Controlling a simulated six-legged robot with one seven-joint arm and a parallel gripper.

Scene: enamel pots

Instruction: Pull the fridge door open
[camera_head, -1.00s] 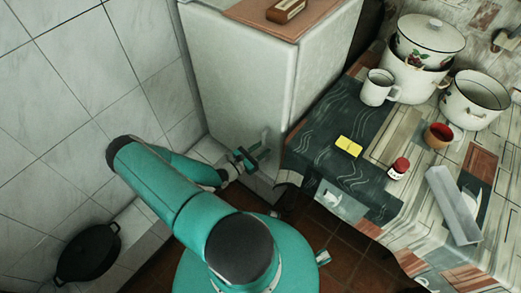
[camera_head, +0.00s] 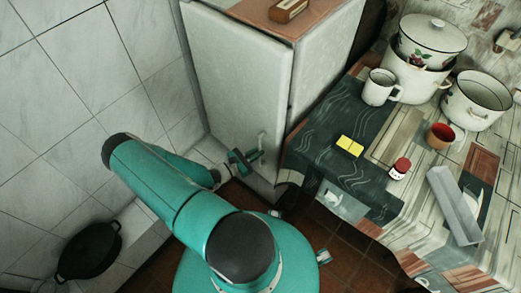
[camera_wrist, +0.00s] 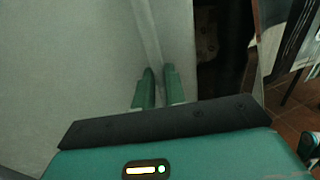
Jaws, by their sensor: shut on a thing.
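The fridge (camera_head: 330,60) is a white upright cabinet against the tiled wall. Its pale door (camera_head: 235,75) faces my arm and looks shut or nearly shut; I cannot tell whether there is a narrow gap at its right edge. The upright door handle (camera_head: 262,141) is low near that right edge. My gripper (camera_head: 252,158) is at the handle. In the wrist view, the two green fingers (camera_wrist: 158,88) are closed around the pale handle bar (camera_wrist: 146,35), one on each side. The lower part of the handle is hidden by the fingers.
A table (camera_head: 400,145) with a patterned cloth stands to the right, holding pots, a white mug (camera_head: 379,88) and a red-lidded jar (camera_head: 399,168). A black pan (camera_head: 89,252) lies at lower left by the wall. Brown tiled floor (camera_head: 325,238) shows between my body and the table.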

